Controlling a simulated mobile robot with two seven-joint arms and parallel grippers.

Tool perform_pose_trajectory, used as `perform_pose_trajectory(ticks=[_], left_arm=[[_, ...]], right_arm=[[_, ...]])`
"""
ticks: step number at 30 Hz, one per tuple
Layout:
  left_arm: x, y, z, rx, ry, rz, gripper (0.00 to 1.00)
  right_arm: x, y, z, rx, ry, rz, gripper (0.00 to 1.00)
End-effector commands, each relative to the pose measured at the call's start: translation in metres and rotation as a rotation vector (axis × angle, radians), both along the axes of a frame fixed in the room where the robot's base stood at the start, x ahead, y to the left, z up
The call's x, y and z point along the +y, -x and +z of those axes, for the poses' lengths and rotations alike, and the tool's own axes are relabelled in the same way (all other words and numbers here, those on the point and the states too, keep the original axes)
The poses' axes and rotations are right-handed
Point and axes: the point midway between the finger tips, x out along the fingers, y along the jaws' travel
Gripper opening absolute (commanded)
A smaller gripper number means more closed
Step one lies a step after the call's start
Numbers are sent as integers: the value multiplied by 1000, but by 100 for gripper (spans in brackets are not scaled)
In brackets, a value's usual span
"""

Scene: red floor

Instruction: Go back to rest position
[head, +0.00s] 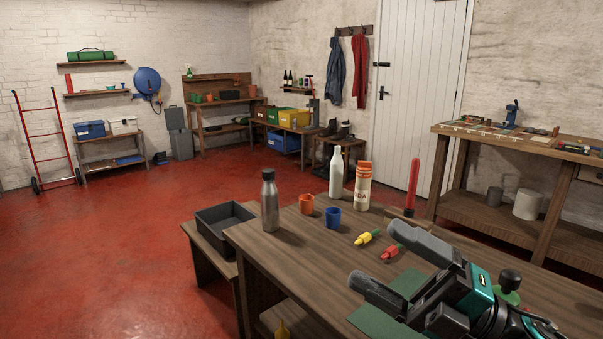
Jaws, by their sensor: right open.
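My right gripper (388,266) is in the lower right of the head view. Its two dark fingers are spread apart with nothing between them, above the wooden table (290,262) and partly over a green mat (373,322). Its arm comes in from the lower right corner. My left gripper is not in the head view.
A dark tray (221,226) sits left. Red floor (110,250) is clear.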

Motion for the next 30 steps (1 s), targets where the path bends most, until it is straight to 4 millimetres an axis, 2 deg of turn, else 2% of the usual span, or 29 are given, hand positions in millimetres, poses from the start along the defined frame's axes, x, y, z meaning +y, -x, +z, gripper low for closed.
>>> perform_pose_trajectory(ticks=[3,5,7,10,12,15,18,21,24,30], left_arm=[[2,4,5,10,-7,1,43],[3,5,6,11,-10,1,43],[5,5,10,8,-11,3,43],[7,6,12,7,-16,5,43],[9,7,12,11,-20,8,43],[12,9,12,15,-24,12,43],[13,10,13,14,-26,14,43],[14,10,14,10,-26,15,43],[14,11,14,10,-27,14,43],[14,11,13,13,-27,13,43]], right_arm=[[-21,-26,-49,374,-234,-173,90],[-33,-32,-84,564,-335,-263,90],[-47,-31,-132,793,-445,-373,90],[-63,-11,-205,1105,-575,-522,90],[-68,12,-249,1290,-645,-610,90],[-72,48,-298,1505,-716,-712,90],[-72,78,-329,1652,-761,-780,90],[-72,96,-346,1736,-786,-820,90],[-71,103,-352,1766,-794,-834,90],[-71,103,-352,1767,-793,-835,90]])
